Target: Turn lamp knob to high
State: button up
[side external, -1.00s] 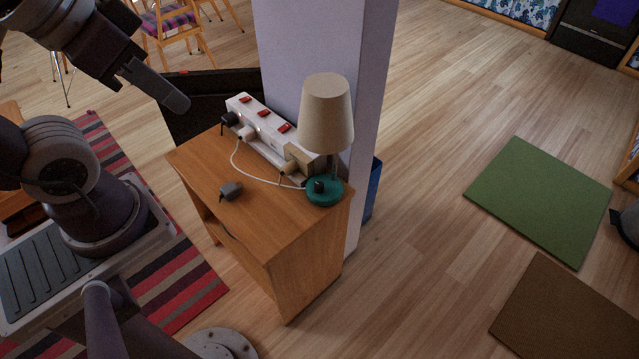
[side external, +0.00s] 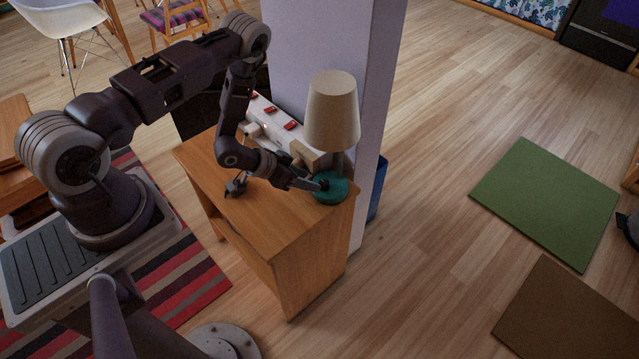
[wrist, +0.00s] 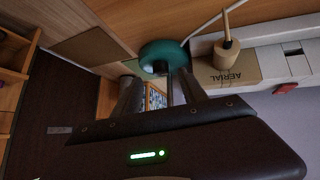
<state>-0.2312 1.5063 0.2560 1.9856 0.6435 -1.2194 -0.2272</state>
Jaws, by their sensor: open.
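The lamp has a beige shade (side external: 332,110) and a round teal base (side external: 338,192), and stands upright at the right end of the wooden cabinet top. A small dark knob (side external: 322,184) sits on the front of the base. My gripper (side external: 308,184) is low over the cabinet top, its fingertips close to the knob. In the wrist view, the teal base (wrist: 168,50) lies beyond the two fingers of my gripper (wrist: 160,90), which are spread apart. The dark knob (wrist: 160,67) shows between them at their tips. I cannot tell whether they touch it.
A white power strip (side external: 268,108) with red switches lies behind my gripper, against a pale pillar (side external: 330,40). A box marked AERIAL and a plug show beside the fingers in the wrist view.

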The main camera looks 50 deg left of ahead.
aim_at(324, 185)
jog(key=shift+s+f+m+t, duration=0.45)
jog(key=shift+f+t, duration=0.4)
jog(key=shift+t, duration=0.25)
jog(key=shift+s+a+m+t, duration=0.1)
jog(key=shift+s+m+t, duration=0.25)
jog(key=shift+s+t, duration=0.55)
jog(key=shift+w+t+h, duration=0.3)
jog(key=shift+w+t, duration=0.1)
jog(key=shift+w, duration=0.05)
jog(key=x, duration=0.6)
jog(key=shift+w+f, duration=0.1)
jog(key=shift+w, duration=0.1)
jog(key=shift+c, duration=0.4)
grip_shut()
